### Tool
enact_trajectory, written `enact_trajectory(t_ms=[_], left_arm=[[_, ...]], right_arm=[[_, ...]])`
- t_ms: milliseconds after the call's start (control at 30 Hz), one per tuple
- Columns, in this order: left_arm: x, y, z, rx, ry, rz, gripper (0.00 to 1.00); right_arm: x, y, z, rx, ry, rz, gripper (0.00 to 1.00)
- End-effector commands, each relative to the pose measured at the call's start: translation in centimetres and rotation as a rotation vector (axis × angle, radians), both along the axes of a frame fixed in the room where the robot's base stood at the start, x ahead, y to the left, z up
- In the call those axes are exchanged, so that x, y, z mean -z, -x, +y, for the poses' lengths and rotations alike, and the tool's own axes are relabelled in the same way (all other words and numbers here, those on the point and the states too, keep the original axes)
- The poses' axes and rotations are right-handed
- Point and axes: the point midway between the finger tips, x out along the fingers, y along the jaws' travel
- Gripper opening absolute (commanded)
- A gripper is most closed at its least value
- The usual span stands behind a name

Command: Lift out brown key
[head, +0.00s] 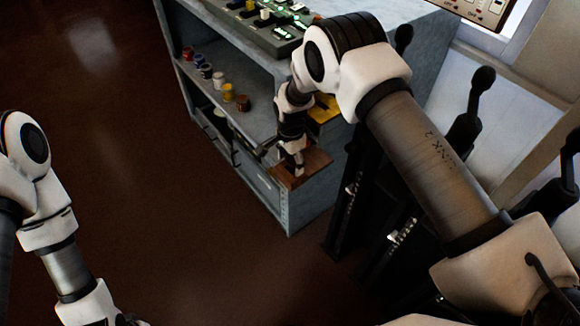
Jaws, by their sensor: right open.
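My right gripper (295,168) is open and points down over a brown wooden board or tray (316,162) at the near end of the grey cabinet. I cannot make out anything between its fingers. A small brown piece (243,103) stands at the near end of a row of coloured pieces on the cabinet shelf, to the left of and apart from the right gripper. No clear key shape shows; the gripper hides part of the wooden board. My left gripper (127,320) is cut off by the bottom edge, and its fingers do not show clearly.
The grey cabinet (288,208) carries a green-lit control panel (262,35) on top. A yellow piece (323,109) lies behind my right wrist. Tall black levers (467,125) stand close on the right. The brown floor (150,190) at left is clear.

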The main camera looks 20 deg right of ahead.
Motion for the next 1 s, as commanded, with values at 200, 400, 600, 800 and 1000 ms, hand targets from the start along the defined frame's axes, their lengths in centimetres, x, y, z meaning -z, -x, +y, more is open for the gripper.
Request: enact_trajectory(t_ms=[200,400,600,800,1000], left_arm=[[0.0,0.0,0.0,0.000,0.000,0.000,0.40],[0.0,0.0,0.0,0.000,0.000,0.000,0.40],[-0.1,0.0,0.0,0.000,0.000,0.000,0.40],[-1.0,0.0,0.0,0.000,0.000,0.000,0.40],[-1.8,0.0,0.0,0.000,0.000,0.000,0.40]], right_arm=[[0.0,0.0,0.0,0.000,0.000,0.000,0.14],[0.0,0.0,0.0,0.000,0.000,0.001,0.14],[-0.2,0.0,0.0,0.000,0.000,0.001,0.14],[-1.4,0.0,0.0,0.000,0.000,0.000,0.14],[-2.6,0.0,0.0,0.000,0.000,0.000,0.14]])
